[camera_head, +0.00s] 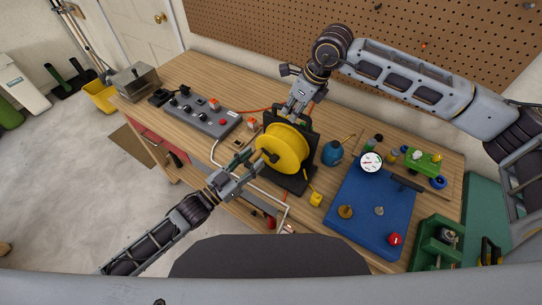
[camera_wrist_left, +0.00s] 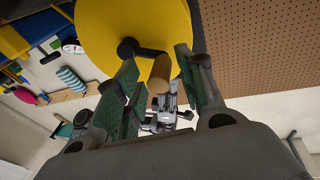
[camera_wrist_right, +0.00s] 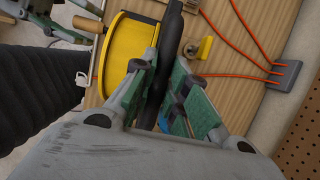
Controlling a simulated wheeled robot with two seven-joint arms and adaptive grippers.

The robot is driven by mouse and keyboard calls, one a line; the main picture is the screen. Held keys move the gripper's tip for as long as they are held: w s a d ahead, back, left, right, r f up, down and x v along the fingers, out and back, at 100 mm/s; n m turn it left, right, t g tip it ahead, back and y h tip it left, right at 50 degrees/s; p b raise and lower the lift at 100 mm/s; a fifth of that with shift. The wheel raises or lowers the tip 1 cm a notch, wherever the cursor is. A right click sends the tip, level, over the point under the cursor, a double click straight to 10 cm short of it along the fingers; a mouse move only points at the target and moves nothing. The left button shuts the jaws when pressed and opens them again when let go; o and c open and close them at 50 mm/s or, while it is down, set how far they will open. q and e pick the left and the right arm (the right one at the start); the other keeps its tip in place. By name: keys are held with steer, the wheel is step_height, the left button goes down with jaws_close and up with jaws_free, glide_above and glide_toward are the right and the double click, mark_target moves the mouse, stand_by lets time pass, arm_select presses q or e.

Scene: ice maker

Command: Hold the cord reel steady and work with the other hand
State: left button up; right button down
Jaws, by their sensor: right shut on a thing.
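The cord reel has a yellow drum (camera_head: 288,143) on a black stand (camera_head: 296,184) on the wooden bench. My right gripper (camera_head: 298,108) is at the top of the stand from behind. In the right wrist view its fingers are shut on the black stand frame (camera_wrist_right: 170,45), beside the yellow drum (camera_wrist_right: 125,48). My left gripper (camera_head: 254,160) is in front of the drum. In the left wrist view its fingers are apart, with the crank's wooden handle (camera_wrist_left: 159,74) between them. The black crank arm (camera_wrist_left: 130,48) joins it to the drum. I see no clear finger contact with the handle.
A grey control box (camera_head: 203,120) is left of the reel. A green crate (camera_head: 436,240) is at the front right. Orange cables run behind the reel.

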arm_select(q)
steer(key=shift+s, duration=0.1)
steer(key=s+d+r+v, duration=0.1)
steer(key=v, duration=0.5)
steer(key=shift+s+a, duration=0.3)
stand_by(0.6)
steer(key=shift+f, duration=0.15)
steer(key=s+d+r+v, duration=0.1)
steer(key=v, duration=0.5)
steer(key=shift+s+a, duration=0.3)
steer(key=shift+a, duration=0.05)
arm_select(e)
steer(key=shift+r, duration=0.1)
stand_by(0.5)
steer(key=c, duration=1.5)
jaws_free()
